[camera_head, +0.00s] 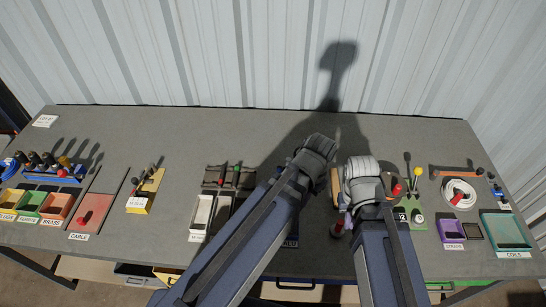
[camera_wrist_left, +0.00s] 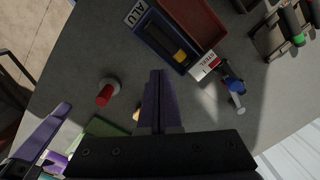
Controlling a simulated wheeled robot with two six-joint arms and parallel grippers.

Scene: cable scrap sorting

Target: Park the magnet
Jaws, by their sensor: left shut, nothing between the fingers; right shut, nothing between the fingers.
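A small red-topped piece with a pale round base (camera_wrist_left: 105,93) stands on the table; it may be the magnet, but I cannot be sure. In the head view it (camera_head: 338,229) is partly beside my right arm. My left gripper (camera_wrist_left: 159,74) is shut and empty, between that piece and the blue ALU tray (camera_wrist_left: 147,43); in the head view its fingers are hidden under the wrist. My right gripper (camera_head: 362,186) is shut and empty, pointing down at the right of the left one. A purple finger of it appears at the left of the wrist view.
A green stand (camera_head: 415,222) with upright pieces is right of my right arm. White coil (camera_head: 459,196), purple tray (camera_head: 451,230) and teal COILS tray (camera_head: 506,219) lie further right. A blue-handled tool (camera_wrist_left: 233,85) lies by the red tray (camera_wrist_left: 205,18). The table's back is clear.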

